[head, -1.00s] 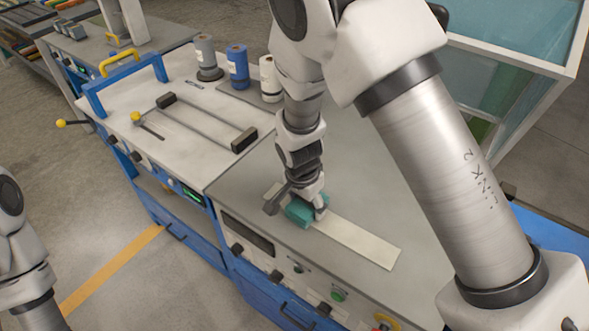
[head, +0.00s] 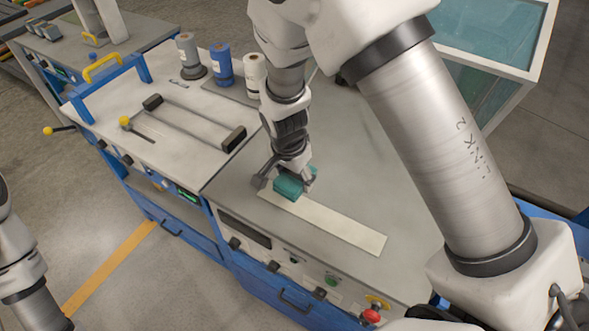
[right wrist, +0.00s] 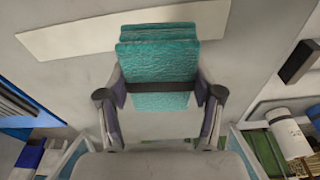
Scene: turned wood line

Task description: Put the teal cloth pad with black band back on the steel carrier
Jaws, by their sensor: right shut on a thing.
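The teal cloth pad (head: 289,188) is a small layered block. Its black band (right wrist: 162,87) shows across it in the right wrist view. My right gripper (head: 287,182) is shut on the pad, with one finger at each end of the band. In the head view the pad overlaps the left part of a long pale flat strip (head: 340,227) on the grey bench. I cannot tell whether they touch. The strip also shows in the right wrist view (right wrist: 70,35). A frame of two steel rods with dark end blocks (head: 188,125) lies farther left; I cannot tell which is the steel carrier.
Blue and pale spools (head: 221,66) stand behind the right arm's gripper. A yellow-knobbed tool (head: 135,127) lies on the left bench. A red button (head: 371,315) sits on the front panel. The grey bench is clear behind the strip.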

